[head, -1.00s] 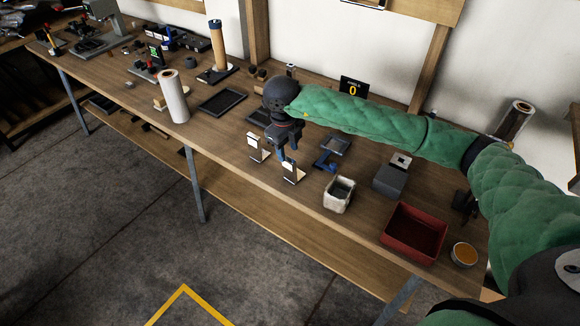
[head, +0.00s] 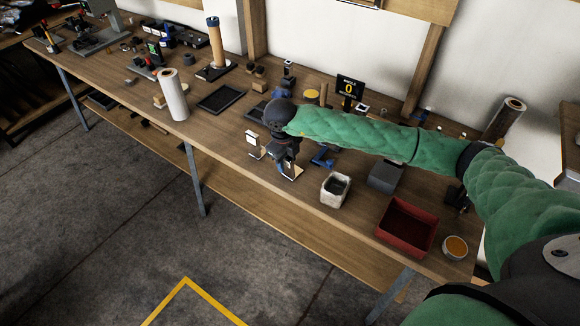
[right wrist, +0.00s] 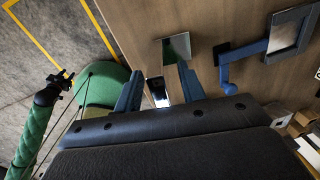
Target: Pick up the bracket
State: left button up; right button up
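Two small L-shaped metal brackets stand near the front edge of the workbench in the head view, a left one (head: 254,145) and a right one (head: 291,172). My right gripper (head: 284,166) is low over the right bracket and partly covers it. In the right wrist view, the bracket's upright part (right wrist: 157,92) lies between the two blue fingers of my right gripper (right wrist: 160,88), with a gap on both sides. Its flat plate (right wrist: 176,48) shows beyond the fingertips. My left gripper (right wrist: 62,78) shows small in the right wrist view, its prongs apart and empty, away from the bench.
A blue stand with a square frame (right wrist: 288,34) is close beside the right gripper. A white bin (head: 335,190), a grey block (head: 385,176) and a red bin (head: 406,228) stand to the right. A black tray (head: 221,98) lies to the left. The floor in front is clear.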

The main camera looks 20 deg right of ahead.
jog(key=shift+c, duration=0.2)
grip_shut()
dwell(0.3)
